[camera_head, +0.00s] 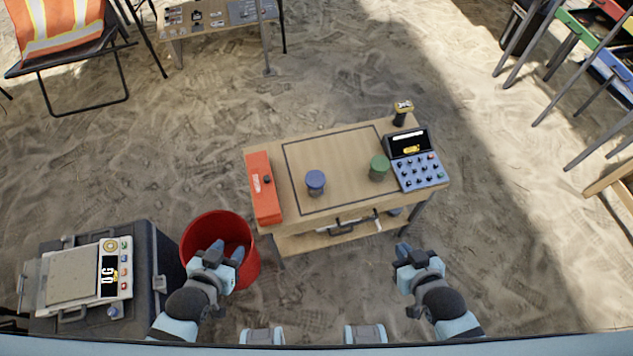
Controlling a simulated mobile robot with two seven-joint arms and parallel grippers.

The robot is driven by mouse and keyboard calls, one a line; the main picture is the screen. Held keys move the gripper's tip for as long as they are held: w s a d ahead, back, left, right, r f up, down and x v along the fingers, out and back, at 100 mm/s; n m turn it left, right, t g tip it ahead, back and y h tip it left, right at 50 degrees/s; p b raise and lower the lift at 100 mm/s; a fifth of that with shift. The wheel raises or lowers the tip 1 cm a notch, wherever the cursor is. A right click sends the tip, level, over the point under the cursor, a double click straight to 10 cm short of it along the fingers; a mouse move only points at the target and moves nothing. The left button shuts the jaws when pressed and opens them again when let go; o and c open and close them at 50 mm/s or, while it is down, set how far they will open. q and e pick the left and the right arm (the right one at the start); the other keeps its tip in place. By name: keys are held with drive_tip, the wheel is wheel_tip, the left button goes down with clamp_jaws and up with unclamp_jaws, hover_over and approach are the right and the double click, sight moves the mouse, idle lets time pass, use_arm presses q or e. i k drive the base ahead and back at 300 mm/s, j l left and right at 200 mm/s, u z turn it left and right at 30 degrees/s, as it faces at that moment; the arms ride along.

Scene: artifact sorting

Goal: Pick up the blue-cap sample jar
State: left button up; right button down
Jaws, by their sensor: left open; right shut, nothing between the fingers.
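The blue-cap sample jar (315,182) stands upright on the wooden table (335,156), inside a dark outlined square. A green-capped jar (379,168) stands to its right in the same square. My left gripper (228,249) is open and empty, over the red bucket (208,222), left of and nearer to me than the blue-cap jar. My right gripper (404,250) is shut and empty, in front of the table's right part. Neither gripper touches a jar.
An orange box (263,187) lies along the table's left edge. A keypad device (419,171) and a small dark yellow-topped item (402,112) stand at the right. A scale (80,275) on a dark case is at the lower left. Sand is open behind the table.

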sight(315, 194)
drive_tip(key=i+l, duration=0.15)
drive_tip(key=l, duration=0.25)
drive_tip(key=i+l, duration=0.2)
drive_tip(key=l, duration=0.2)
drive_tip(key=i+l, duration=0.15)
drive_tip(key=l, duration=0.25)
drive_tip(key=i+l, duration=0.2)
drive_tip(key=l, duration=0.2)
drive_tip(key=l+u, duration=0.15)
drive_tip(key=u, duration=0.25)
drive_tip(key=i+l+u, duration=0.1)
drive_tip(key=u, duration=0.35)
drive_tip(key=l+u, duration=0.25)
drive_tip(key=u, duration=1.4)
